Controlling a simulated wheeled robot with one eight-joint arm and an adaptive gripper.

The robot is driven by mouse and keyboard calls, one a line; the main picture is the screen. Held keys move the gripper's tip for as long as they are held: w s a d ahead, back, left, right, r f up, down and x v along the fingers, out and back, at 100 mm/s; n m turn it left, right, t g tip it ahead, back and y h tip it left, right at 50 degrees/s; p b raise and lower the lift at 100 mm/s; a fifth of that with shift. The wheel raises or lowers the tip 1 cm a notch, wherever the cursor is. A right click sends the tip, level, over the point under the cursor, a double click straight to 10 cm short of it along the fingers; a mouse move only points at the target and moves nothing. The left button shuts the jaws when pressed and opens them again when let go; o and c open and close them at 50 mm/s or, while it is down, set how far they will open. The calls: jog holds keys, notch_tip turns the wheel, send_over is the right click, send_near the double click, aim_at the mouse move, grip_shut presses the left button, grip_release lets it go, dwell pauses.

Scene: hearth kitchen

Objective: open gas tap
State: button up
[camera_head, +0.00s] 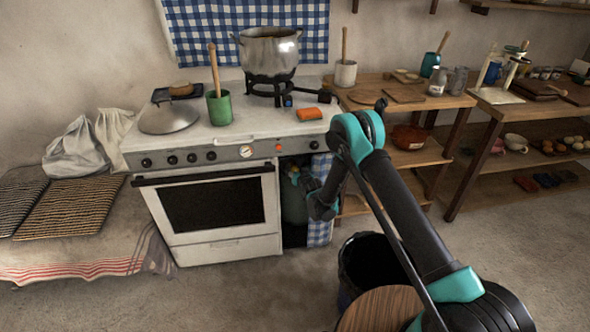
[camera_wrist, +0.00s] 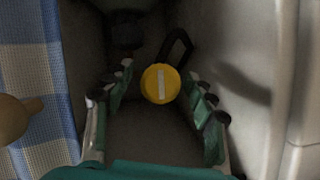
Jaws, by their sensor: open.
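The gas tap is a round yellow knob (camera_wrist: 160,84) with a white stripe, seen face-on in the middle of the wrist view. The stripe stands nearly upright in that picture. My gripper (camera_wrist: 159,77) is open, with one finger on each side of the knob and a visible gap on both sides. Whether the fingertips reach as deep as the knob is hard to tell. The tap is not clear there.
A blue checked cloth (camera_wrist: 38,75) hangs close on the left in the wrist view, with a pale wall (camera_wrist: 245,60) on the right. A dark loop (camera_wrist: 178,45) rises behind the knob. The white stove (camera_head: 215,200) adjoins the opening. A dark bin (camera_head: 365,262) stands below my arm.

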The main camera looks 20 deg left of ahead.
jog(key=shift+c, duration=0.2)
jog(key=c, duration=1.1)
jog(key=shift+c, duration=0.2)
jog(key=n+t+h, duration=0.1)
jog(key=n, duration=0.1)
jog(key=shift+a+n+h, duration=0.1)
jog(key=shift+n+h, duration=0.3)
jog(key=n+t+h, duration=0.1)
jog(key=n, duration=0.2)
jog(key=shift+t+h, duration=0.3)
jog(key=shift+h, duration=0.1)
jog(key=n+t+h, duration=0.1)
jog(key=n, duration=0.2)
jog(key=shift+n+t+h, duration=0.4)
jog(key=shift+n+t, duration=0.7)
jog(key=shift+n, duration=0.8)
jog(key=shift+s, duration=0.1)
